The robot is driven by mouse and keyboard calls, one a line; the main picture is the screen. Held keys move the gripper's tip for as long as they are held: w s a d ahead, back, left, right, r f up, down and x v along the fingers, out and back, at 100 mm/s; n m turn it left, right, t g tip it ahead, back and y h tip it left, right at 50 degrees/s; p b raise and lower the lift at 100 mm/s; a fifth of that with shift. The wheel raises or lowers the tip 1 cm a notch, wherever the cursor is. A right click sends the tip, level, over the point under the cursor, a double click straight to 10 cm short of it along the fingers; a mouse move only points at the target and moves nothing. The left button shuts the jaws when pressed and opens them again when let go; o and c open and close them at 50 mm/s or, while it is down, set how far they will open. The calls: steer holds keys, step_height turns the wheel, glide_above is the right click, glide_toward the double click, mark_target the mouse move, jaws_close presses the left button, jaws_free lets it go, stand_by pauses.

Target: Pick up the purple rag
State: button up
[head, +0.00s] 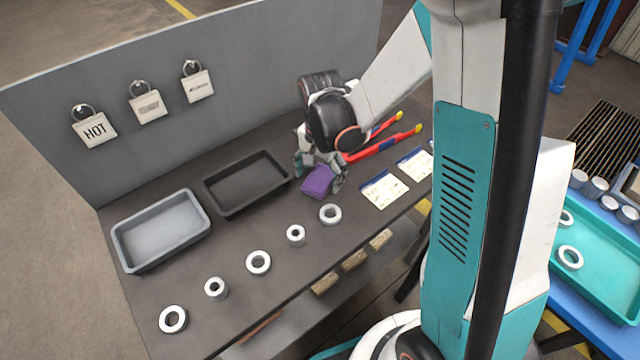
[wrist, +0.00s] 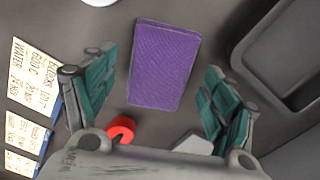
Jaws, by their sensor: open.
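The purple rag (head: 317,181) is a flat, folded rectangle lying on the dark bench top in the head view. In the wrist view the purple rag (wrist: 164,65) lies between and a little beyond the two fingers, with bare bench around it. My gripper (head: 319,170) is just above the rag, pointing down, with a finger on either side of it. In the wrist view my gripper (wrist: 158,98) has its teal-padded fingers spread wide, with nothing between the pads touching them.
A black tray (head: 211,207) stands left of the rag, and a grey tray (head: 116,240) farther left. Several metal rings, one (head: 330,209) close by, line the bench front. A red-handled tool (head: 385,146) and paper cards (head: 383,190) lie right. A grey panel (head: 240,70) rises behind.

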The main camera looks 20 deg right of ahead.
mark_target(320, 178)
steer(key=shift+f, duration=0.35)
steer(key=shift+r, duration=0.1)
steer(key=c, duration=1.2)
steer(key=shift+c, duration=0.2)
step_height(320, 178, up, 20)
steer(key=p, duration=0.7)
